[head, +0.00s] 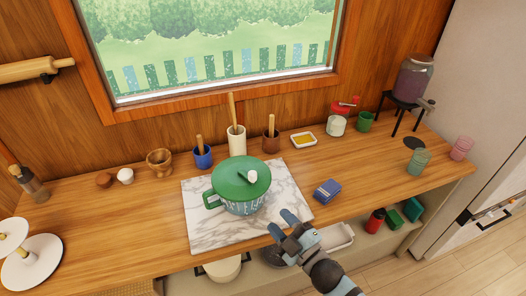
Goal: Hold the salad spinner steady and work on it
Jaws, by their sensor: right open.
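The salad spinner (239,187) stands upright on a white marble board (205,230) on the wooden counter. It has a green lid with a pale knob on top, a patterned green and white bowl and a green handle at its left. My right gripper (282,223) is near the board's front right edge, in front and to the right of the spinner. Its fingers are apart with nothing between them, and it appears clear of the spinner. My left gripper is out of view.
A blue box (327,191) lies right of the board. Behind the spinner stand a blue cup (203,157), a white utensil holder (236,141) and a brown cup (271,143). A drink dispenser (412,82) stands at the right.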

